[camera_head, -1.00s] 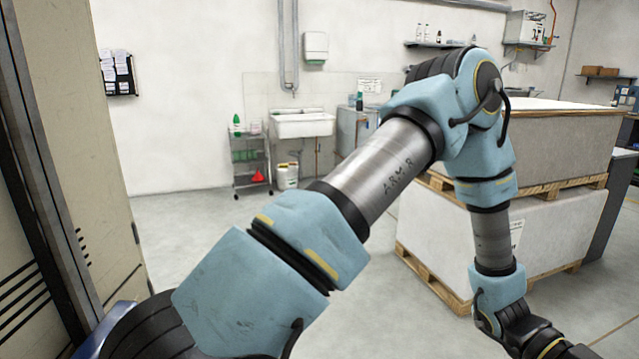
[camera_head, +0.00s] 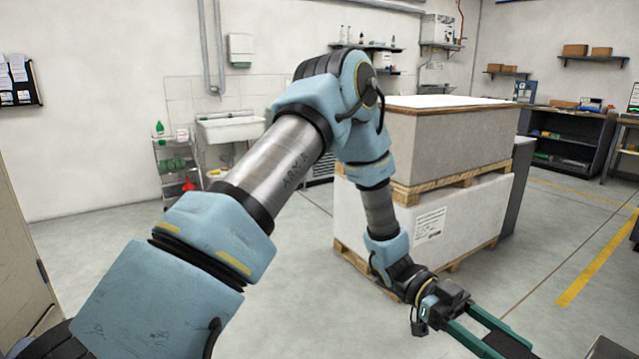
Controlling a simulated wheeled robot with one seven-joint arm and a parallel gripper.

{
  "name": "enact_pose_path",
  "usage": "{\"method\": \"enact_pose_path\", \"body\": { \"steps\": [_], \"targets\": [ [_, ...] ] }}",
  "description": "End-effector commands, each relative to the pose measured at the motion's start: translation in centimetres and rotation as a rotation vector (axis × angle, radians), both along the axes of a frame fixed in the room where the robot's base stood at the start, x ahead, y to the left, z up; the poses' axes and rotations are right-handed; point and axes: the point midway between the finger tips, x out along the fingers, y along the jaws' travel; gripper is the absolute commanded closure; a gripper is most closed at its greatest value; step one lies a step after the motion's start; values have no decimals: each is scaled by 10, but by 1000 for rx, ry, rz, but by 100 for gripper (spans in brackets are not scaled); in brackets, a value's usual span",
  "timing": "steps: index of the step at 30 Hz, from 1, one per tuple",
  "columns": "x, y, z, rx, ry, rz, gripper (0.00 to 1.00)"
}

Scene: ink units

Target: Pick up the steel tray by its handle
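My gripper (camera_head: 490,338) is at the lower right of the head view, low in front of the stacked pallets. Its two green fingers stand apart and point down to the right. Their tips run out at the bottom edge, and a dark surface shows between them. I see nothing clearly held. I cannot make out a steel tray or its handle in this view.
Two stacked pallet loads, the grey upper one (camera_head: 450,140) and the white lower one (camera_head: 462,222), stand behind my forearm. A sink (camera_head: 230,128) and a small rack (camera_head: 175,170) are at the back wall. Dark workbenches (camera_head: 570,140) are at the right. The floor (camera_head: 560,235) at right is clear.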

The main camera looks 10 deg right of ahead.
Motion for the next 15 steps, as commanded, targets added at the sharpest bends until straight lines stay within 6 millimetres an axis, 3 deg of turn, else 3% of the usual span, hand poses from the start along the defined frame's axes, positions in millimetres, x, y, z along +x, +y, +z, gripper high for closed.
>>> {"method": "enact_pose_path", "body": {
  "steps": [15],
  "targets": [
    [46,15,11,0,1,2,100]
  ]
}}
